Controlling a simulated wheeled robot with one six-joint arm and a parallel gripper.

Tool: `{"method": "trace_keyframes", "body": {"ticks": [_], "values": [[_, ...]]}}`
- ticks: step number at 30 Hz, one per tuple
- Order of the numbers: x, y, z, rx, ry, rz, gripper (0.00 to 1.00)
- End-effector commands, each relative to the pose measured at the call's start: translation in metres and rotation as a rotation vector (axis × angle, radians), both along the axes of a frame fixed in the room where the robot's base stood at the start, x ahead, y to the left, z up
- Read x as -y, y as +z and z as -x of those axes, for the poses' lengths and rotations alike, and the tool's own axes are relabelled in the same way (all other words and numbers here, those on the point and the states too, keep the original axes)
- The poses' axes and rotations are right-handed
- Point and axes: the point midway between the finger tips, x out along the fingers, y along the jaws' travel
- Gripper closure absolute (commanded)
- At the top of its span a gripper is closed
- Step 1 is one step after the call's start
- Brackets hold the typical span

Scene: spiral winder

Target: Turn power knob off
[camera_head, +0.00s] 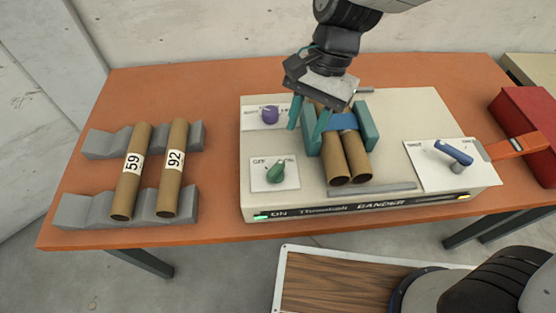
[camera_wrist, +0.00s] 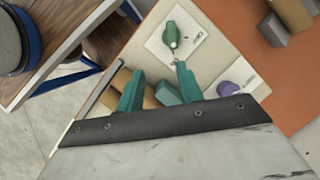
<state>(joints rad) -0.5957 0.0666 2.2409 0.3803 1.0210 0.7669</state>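The green power knob (camera_head: 277,172) sits on a white plate marked OFF on its left side, at the front left of the beige winder machine (camera_head: 225,202). Its pointer leans toward the upper right in the head view. The knob also shows in the wrist view (camera_wrist: 171,36), beyond the fingertips. My gripper (camera_head: 306,122) is above the machine, behind and right of the green knob, apart from it. Its two teal fingers are spread with a gap between them, and in the wrist view (camera_wrist: 155,88) nothing is held. A green light (camera_head: 262,217) glows beside the word ON.
A purple knob (camera_head: 270,115) stands behind the green one. Two cardboard tubes (camera_head: 334,160) lie in the machine beside teal blocks and a blue band. A blue lever (camera_head: 454,153) is at right. Tubes 59 (camera_head: 128,184) and 92 (camera_head: 172,180) rest on grey holders.

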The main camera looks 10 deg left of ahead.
Motion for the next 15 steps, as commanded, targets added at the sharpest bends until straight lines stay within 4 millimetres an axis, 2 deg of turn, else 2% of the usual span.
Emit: {"method": "trace_keyframes", "body": {"ticks": [1,5,10,15], "values": [[-0.013,-0.01,0.003,-0.023,-0.011,0.01,0.64],[-0.031,-0.022,0.006,-0.051,-0.042,0.025,0.64],[-0.038,-0.038,0.012,-0.061,-0.051,0.031,0.64],[-0.042,-0.064,0.022,-0.062,-0.051,0.03,0.64]]}}
